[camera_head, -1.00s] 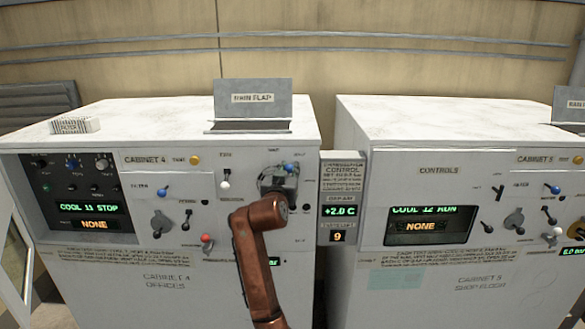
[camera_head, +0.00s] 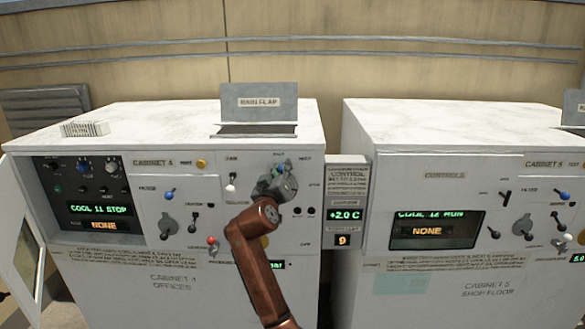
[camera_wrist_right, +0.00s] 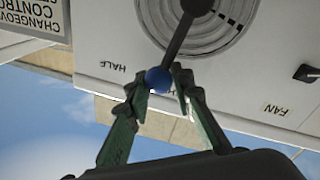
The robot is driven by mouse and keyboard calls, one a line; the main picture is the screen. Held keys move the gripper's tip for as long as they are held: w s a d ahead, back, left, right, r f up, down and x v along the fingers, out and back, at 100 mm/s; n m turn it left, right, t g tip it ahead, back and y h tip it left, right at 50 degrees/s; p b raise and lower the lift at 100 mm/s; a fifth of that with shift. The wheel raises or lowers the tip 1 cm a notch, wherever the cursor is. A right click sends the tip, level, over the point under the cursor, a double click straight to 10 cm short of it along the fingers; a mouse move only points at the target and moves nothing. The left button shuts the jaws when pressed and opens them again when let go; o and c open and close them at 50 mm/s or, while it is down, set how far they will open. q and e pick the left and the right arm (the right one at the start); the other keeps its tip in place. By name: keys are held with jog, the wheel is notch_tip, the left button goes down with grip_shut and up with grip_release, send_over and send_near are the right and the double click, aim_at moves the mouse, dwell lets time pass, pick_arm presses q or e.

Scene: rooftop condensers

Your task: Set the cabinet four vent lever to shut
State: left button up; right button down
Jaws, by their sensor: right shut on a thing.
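Cabinet 4 (camera_head: 225,250) is the left white cabinet in the head view. Its vent lever sits on the upper right of the front panel, largely hidden behind my right gripper (camera_head: 281,172). In the right wrist view, the vent lever (camera_wrist_right: 178,42) is a dark bar from a round hub, ending in a blue knob (camera_wrist_right: 158,80). The lever lies over a round ringed vent. My right gripper (camera_wrist_right: 164,88) is shut on the knob, with a finger on each side. A HALF label (camera_wrist_right: 113,67) is beside the knob. My left gripper is not in view.
Close by are a white-tipped switch (camera_head: 231,184), a red-tipped lever (camera_head: 212,242) and a blue-tipped lever (camera_head: 169,196). The changeover control panel (camera_head: 346,195) stands just right. A raised main flap plate (camera_head: 259,101) is above. Cabinet 5 (camera_head: 470,280) is farther right.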

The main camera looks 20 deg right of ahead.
jog(key=shift+w+a+f+n, duration=0.15)
jog(key=shift+w+a+n, duration=0.1)
jog(key=shift+a+n, duration=0.35)
jog(key=shift+d, duration=0.1)
jog(key=shift+w+f, duration=0.1)
jog(key=shift+f, duration=0.05)
jog(key=c, duration=1.7)
grip_release()
jog(key=shift+o, duration=0.2)
jog(key=shift+r, duration=0.2)
